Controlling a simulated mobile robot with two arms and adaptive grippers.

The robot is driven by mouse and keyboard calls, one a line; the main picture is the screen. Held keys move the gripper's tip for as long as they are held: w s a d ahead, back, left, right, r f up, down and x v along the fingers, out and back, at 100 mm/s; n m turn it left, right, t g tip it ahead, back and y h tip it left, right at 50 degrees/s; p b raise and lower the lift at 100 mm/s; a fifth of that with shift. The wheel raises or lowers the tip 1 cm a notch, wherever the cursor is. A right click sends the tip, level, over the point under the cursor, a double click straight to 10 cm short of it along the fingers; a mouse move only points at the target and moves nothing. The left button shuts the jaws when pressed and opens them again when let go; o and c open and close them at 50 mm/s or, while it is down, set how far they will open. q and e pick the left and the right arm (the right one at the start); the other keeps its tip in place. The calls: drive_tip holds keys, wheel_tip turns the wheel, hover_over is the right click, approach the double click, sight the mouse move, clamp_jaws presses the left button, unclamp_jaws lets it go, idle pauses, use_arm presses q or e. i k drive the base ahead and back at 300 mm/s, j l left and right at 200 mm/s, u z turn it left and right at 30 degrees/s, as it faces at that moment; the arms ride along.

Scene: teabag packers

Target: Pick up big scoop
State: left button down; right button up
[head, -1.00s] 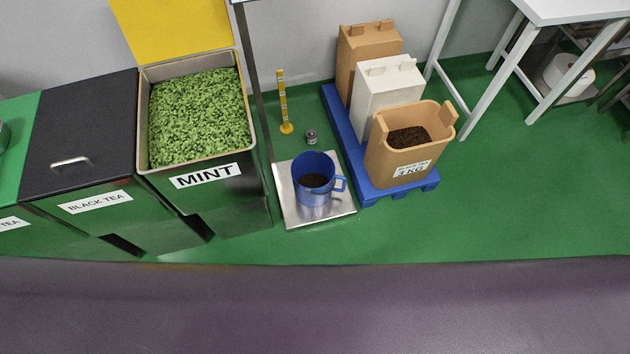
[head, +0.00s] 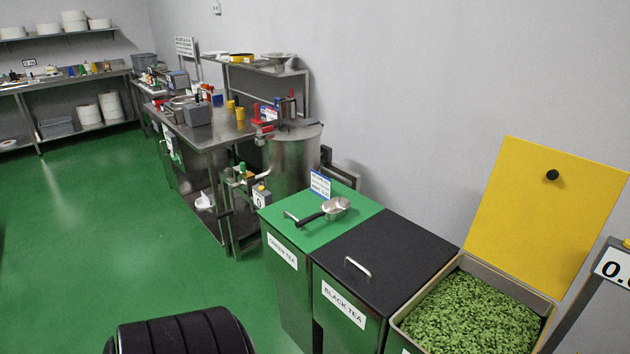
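A metal scoop (head: 336,208) with a black handle lies on the green lid (head: 345,230) of the green tea bin, in the lower middle of the head view. Its bowl points right and its handle points left, close to the lid's metal handle. Neither of my grippers shows in the head view. A black ribbed rounded part, which seems to be mine, shows at the bottom left.
The black tea bin (head: 385,262) is closed, beside the green one. The mint bin (head: 470,318) is open, its yellow lid (head: 545,215) raised. A steel tank (head: 294,160) and a cluttered steel table (head: 215,130) stand behind. Green floor (head: 100,220) at left is clear.

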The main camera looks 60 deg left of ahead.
sight(335, 209)
drive_tip(key=j+u, duration=0.1)
drive_tip(key=u, duration=1.65)
